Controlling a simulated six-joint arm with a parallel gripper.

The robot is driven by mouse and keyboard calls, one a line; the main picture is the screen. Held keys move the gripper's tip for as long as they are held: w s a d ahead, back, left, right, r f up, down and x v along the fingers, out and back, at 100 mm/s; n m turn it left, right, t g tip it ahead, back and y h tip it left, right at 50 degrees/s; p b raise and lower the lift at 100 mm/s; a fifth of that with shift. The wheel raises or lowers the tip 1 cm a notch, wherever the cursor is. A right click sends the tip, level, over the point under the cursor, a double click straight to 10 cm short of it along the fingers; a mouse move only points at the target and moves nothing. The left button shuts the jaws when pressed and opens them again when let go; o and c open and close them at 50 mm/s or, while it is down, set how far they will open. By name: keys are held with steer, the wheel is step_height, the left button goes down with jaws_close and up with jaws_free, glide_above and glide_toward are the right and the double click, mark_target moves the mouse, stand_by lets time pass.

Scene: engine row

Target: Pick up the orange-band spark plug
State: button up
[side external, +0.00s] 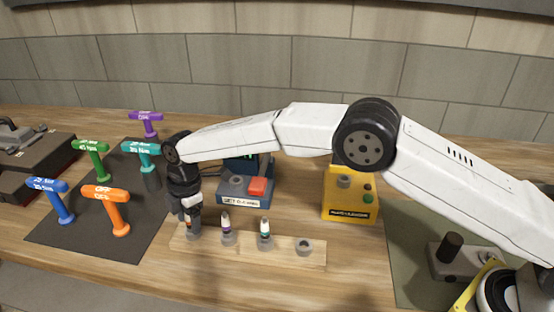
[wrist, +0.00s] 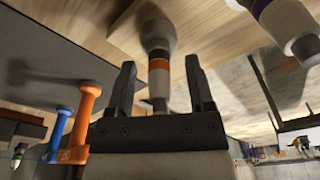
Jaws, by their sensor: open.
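The orange-band spark plug (wrist: 159,64) stands in the leftmost place of the wooden rack (side external: 316,257). In the wrist view it lies between the two fingers of my gripper (wrist: 160,72), with a visible gap on each side. My gripper is open and reaches down over the plug from above. In the side view the gripper (side external: 190,203) hides the plug's upper part, and its lower end (side external: 193,233) shows just below the fingers.
A purple-band plug (side external: 226,228) and a green-band plug (side external: 265,233) stand to the right, then an empty socket (side external: 304,247). Several coloured T-handles, including an orange one (side external: 118,212), stand on a dark mat at left. Blue (side external: 245,198) and yellow (side external: 350,202) devices stand behind.

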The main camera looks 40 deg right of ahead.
stand_by(0.4)
jaws_close()
steer(key=shift+r, duration=0.1)
steer(key=shift+s+r, duration=0.1)
steer(key=shift+r, duration=1.55)
steer(key=s+d+r, duration=0.6)
steer(key=s+r, duration=0.3)
steer(key=s, duration=0.3)
steer(key=shift+s+d+r, duration=0.15)
steer(key=shift+r, duration=0.1)
